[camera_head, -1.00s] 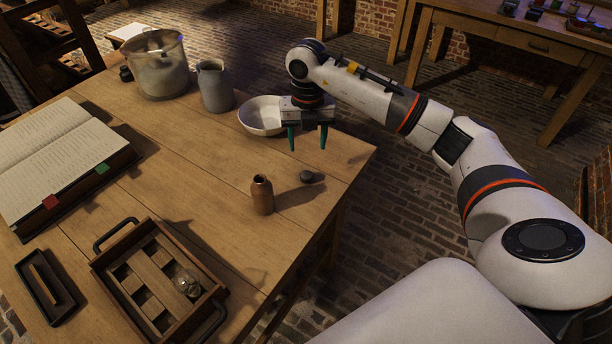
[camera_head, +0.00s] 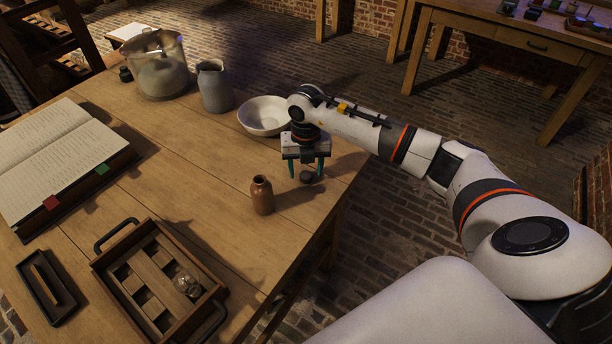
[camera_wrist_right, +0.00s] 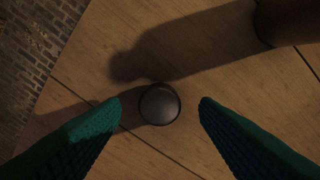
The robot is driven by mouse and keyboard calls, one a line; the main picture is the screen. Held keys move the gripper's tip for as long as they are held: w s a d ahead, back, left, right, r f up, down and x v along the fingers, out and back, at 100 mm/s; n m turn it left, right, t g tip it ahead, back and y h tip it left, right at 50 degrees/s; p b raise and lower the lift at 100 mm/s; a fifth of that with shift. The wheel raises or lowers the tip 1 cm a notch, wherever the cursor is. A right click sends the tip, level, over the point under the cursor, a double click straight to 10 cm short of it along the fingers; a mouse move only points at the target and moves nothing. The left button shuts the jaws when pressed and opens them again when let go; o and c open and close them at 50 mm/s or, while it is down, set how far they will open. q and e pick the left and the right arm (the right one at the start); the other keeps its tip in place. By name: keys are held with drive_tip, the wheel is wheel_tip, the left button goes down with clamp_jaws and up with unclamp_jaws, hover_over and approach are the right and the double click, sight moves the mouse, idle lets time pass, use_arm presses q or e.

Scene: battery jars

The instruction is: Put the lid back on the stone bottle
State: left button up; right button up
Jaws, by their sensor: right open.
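The stone bottle (camera_head: 262,196), brown with a narrow neck, stands upright and uncovered near the table's right edge. Part of it shows at the upper right of the right wrist view (camera_wrist_right: 288,22). The small dark round lid (camera_head: 306,177) lies flat on the table to the right of the bottle. In the right wrist view the lid (camera_wrist_right: 160,104) lies between the two green fingertips. My right gripper (camera_head: 306,172) is open, pointing down above the lid, with a finger on either side and nothing held. My left gripper is not in view.
A white bowl (camera_head: 263,113) stands behind the right gripper, with a grey jug (camera_head: 214,87) and a large glass jar (camera_head: 157,68) to its left. A wooden tray (camera_head: 106,262) and an open book (camera_head: 60,150) lie at left. The table's right edge is close to the lid.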

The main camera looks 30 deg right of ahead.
sight(306, 174)
drive_tip(key=shift+f, duration=0.7)
drive_tip(key=shift+c, duration=0.6)
drive_tip(key=c, duration=0.9)
drive_tip(key=shift+c, duration=0.2)
drive_tip(key=shift+r, duration=0.1)
wheel_tip(306, 174, up, 10)
